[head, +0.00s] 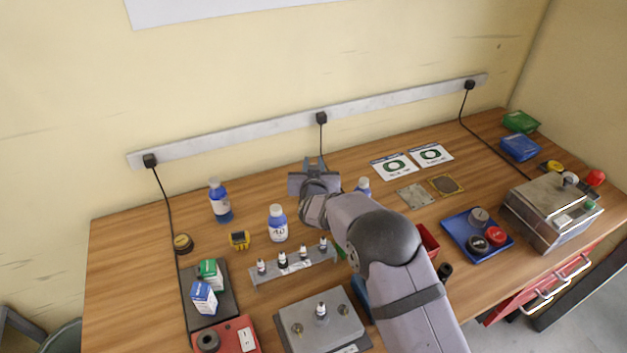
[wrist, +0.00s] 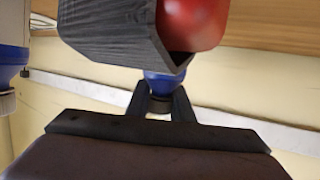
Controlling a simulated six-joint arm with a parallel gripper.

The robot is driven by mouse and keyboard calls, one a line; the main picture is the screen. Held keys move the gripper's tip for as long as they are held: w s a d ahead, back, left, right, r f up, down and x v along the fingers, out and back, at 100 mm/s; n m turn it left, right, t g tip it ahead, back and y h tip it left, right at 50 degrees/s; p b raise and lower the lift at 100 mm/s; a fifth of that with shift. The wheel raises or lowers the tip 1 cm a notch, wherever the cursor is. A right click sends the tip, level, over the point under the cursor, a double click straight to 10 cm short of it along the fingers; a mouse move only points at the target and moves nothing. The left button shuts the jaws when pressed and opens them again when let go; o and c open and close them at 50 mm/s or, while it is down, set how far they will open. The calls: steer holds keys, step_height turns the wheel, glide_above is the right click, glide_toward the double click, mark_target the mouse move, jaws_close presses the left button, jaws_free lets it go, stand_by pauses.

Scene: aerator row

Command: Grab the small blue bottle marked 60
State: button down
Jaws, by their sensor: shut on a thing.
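My gripper (head: 314,172) is at the back middle of the bench, near the wall. In the wrist view its two dark fingers (wrist: 160,104) are shut on a small blue bottle (wrist: 166,84) with a dark-looking cap. The number on this bottle is not visible, and most of it is hidden. A white-capped blue bottle (head: 277,224) stands in front of my gripper, its label too small to read surely. Another blue bottle (head: 363,187) is partly hidden behind my arm. A larger blue bottle (head: 220,204) stands at the left.
A rack of small vials (head: 293,266) stands in front of the bottles. A blue tray (head: 465,247) and a metal box (head: 540,220) are at right. Two cards (head: 392,168) lie at the back right. Black cables hang from the wall rail (head: 240,137).

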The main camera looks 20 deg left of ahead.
step_height(320, 180, up, 10)
steer(key=shift+b, duration=0.4)
steer(key=shift+a, duration=0.1)
